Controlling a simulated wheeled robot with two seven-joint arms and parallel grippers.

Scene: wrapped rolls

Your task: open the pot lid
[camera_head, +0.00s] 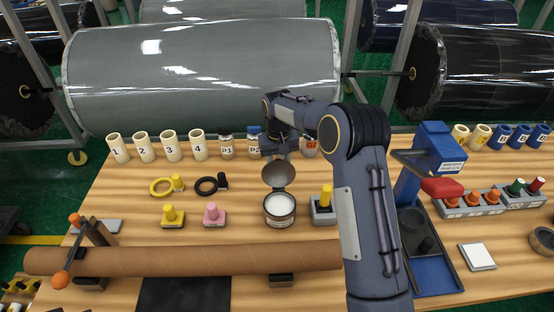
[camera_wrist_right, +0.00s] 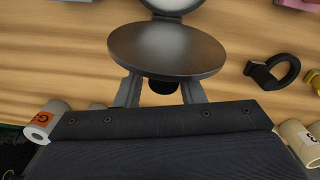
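The pot (camera_head: 279,212) is a small open tin with white contents on the table, and part of it shows at the top of the right wrist view (camera_wrist_right: 172,4). Its round dark grey lid (camera_head: 278,176) stands tilted up at the pot's far side, clear of the opening. The lid fills the upper middle of the right wrist view (camera_wrist_right: 168,50). My right gripper (camera_head: 279,152) is behind the lid. In the right wrist view its fingers (camera_wrist_right: 162,90) are close on both sides of the lid's black knob (camera_wrist_right: 162,87); their contact is partly hidden. My left gripper is not in view.
A yellow-handled piece (camera_head: 326,198) in a grey block stands right of the pot. A pink stamp-like piece (camera_head: 214,214) and a yellow one (camera_head: 172,216) stand to the left. A long brown tube (camera_head: 190,260) lies in front. Numbered cups (camera_head: 170,146) line the back.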

